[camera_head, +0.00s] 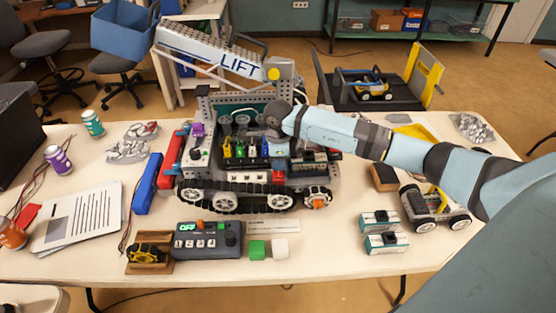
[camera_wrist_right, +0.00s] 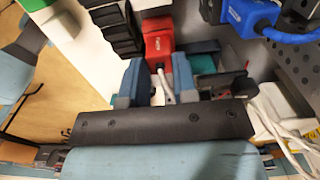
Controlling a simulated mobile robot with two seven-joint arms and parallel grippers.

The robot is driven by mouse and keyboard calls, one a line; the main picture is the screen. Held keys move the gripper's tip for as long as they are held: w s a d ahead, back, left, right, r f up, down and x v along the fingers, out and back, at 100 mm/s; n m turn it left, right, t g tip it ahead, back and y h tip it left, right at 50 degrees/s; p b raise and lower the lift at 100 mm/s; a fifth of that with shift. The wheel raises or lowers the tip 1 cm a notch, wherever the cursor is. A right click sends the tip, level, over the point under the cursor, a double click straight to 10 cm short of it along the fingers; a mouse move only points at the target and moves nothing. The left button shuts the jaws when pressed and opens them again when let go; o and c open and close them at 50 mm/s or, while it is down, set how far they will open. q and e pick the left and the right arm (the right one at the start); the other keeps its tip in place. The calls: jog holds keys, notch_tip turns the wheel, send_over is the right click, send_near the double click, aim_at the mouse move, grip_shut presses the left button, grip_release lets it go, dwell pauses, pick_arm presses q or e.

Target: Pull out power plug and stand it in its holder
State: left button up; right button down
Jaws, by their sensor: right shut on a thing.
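The red plug (camera_wrist_right: 158,42) shows in the right wrist view between and just ahead of the two blue-grey fingers of my right gripper (camera_wrist_right: 157,68). The gripper is shut on it, and a white cable runs back from it between the fingers. In the head view my right arm reaches in from the right to the tracked robot (camera_head: 245,188) at the table's middle, and the gripper (camera_head: 279,150) is low over its deck. Whether the plug is still seated cannot be told. No holder can be clearly identified. My left gripper is not in view.
A blue plug (camera_wrist_right: 248,14) is at the upper right in the wrist view. A control box (camera_head: 208,240) is in front, with green (camera_head: 257,250) and white (camera_head: 280,248) cubes. A small wheeled robot (camera_head: 435,208) stands right.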

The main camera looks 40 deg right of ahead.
jog(key=shift+f+b, duration=0.3)
dwell(0.5)
jog(key=c, duration=0.8)
grip_release()
jog(key=shift+r, duration=0.1)
jog(key=shift+r+p, duration=1.85)
jog(key=shift+r, duration=1.6)
